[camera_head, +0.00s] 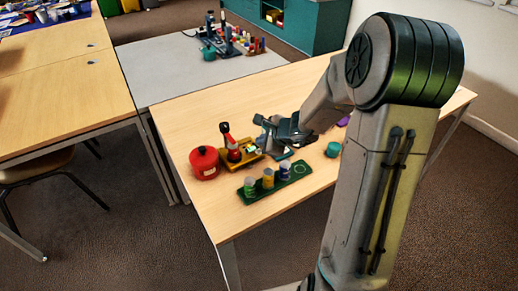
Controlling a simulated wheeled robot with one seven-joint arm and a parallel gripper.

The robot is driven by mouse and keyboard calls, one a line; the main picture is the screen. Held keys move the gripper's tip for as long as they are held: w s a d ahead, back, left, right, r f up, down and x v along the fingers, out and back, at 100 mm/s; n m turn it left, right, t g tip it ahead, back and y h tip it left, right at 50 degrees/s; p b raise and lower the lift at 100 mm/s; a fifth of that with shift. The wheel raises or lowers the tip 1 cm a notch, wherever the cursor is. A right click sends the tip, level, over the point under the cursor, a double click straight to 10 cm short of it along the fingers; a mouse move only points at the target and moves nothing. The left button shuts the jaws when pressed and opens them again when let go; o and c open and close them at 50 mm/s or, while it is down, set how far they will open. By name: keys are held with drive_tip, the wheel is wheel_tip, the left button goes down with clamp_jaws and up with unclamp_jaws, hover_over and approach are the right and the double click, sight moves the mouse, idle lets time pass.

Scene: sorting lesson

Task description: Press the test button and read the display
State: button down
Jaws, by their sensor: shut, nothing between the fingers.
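My gripper (266,142) is shut and empty, low over the right end of a small yellow-based device (247,158) on the near wooden table. The device carries a red block and an upright red and dark part. I cannot tell whether my fingers touch it. No test button or display can be made out; they may be too small or hidden behind my gripper.
A red round container (204,163) stands left of the device. A green tray (252,196) with three small cylinders lies in front. A teal cylinder (333,149) stands to the right. The table (190,115) is clear behind. A grey table (160,75) adjoins it.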

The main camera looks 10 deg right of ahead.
wheel_tip(320, 180, up, 4)
drive_tip(key=shift+f+p, duration=0.1)
drive_tip(key=shift+p, duration=1.05)
drive_tip(key=s+a+r+n+g+p, duration=0.2)
drive_tip(key=s+a+r+n, duration=0.2)
drive_tip(key=s+r+n, duration=0.25)
drive_tip(key=s+a+r+n+g+p, duration=0.1)
drive_tip(key=s+a+r+n+p, duration=0.15)
drive_tip(key=s+r+n, duration=0.35)
drive_tip(key=s+d+r+n+g+h+p, duration=0.1)
drive_tip(key=s+d+r+n+h, duration=0.1)
drive_tip(key=s, duration=0.5)
drive_tip(key=s+d+r+n+g+h+p, duration=0.1)
drive_tip(key=s+d+r+n+h, duration=0.1)
drive_tip(key=s+n, duration=0.4)
drive_tip(key=shift+s+d+h, duration=0.3)
drive_tip(key=shift+s+d, duration=0.15)
drive_tip(key=shift+d, duration=0.45)
